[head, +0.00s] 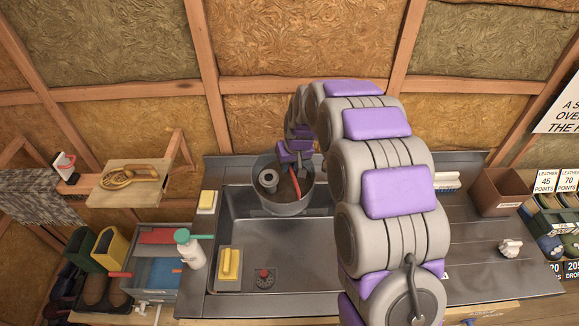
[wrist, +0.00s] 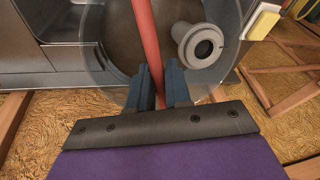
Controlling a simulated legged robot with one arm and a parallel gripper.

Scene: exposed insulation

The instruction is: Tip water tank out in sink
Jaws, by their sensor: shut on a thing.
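The water tank (head: 288,208) is a round, see-through grey container with a red bar handle (head: 295,183) across its open top. It is over the back left of the metal sink (head: 313,250) and looks upright. I cannot tell whether its base touches the sink. My gripper (head: 295,165) reaches down to the tank from behind. In the wrist view, its jaws (wrist: 162,88) are shut around the red handle (wrist: 146,25). A grey ringed fitting (wrist: 200,46) sits inside the tank beside the handle. I cannot make out water in it.
A white bottle (head: 188,250) stands left of the sink, beside a blue bin (head: 155,272). A brown box (head: 499,193) stands on the right counter. The insulated wall is close behind.

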